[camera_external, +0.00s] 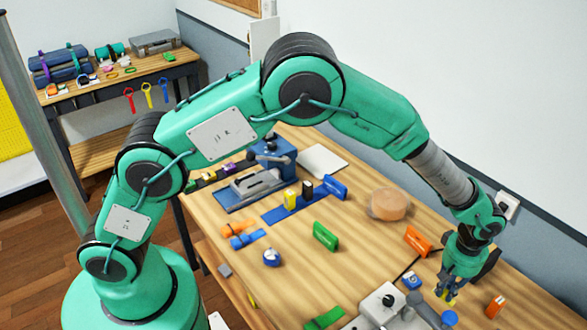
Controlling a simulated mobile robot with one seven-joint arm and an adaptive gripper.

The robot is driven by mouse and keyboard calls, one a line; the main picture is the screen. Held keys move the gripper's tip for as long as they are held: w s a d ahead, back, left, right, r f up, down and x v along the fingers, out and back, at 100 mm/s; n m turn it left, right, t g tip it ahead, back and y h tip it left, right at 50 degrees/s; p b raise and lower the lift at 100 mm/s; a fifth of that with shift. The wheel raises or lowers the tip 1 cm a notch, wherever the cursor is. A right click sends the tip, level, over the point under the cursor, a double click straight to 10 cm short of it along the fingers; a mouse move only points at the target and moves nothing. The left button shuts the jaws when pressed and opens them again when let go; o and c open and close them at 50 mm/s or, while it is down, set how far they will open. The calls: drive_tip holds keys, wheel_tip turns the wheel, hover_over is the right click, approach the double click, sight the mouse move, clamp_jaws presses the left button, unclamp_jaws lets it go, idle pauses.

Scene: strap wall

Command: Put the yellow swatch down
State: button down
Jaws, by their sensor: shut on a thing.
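My gripper (449,292) is at the right, low over the near right part of the wooden workbench (350,262). It is shut on the yellow swatch (452,300), of which only a small yellow bit shows at the fingertips. The fingers hide the rest. I cannot tell whether the swatch touches the bench.
An orange block (495,306) lies right of my gripper, and a grey machine (385,307) stands left of it. A blue tape roll (411,281) and an orange clamp-like piece (417,241) are close by. Bare wood shows mid-bench.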

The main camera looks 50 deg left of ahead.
sight(442, 299)
drive_tip(key=shift+f, duration=0.55)
drive_tip(key=shift+f, duration=0.1)
drive_tip(key=shift+f, duration=1.75)
drive_tip(key=shift+f+b, duration=0.15)
drive_tip(key=shift+b, duration=0.15)
drive_tip(key=c, duration=1.7)
unclamp_jaws()
wheel_tip(442, 299, up, 12)
drive_tip(key=shift+r+p, duration=0.15)
drive_tip(key=shift+p, duration=0.65)
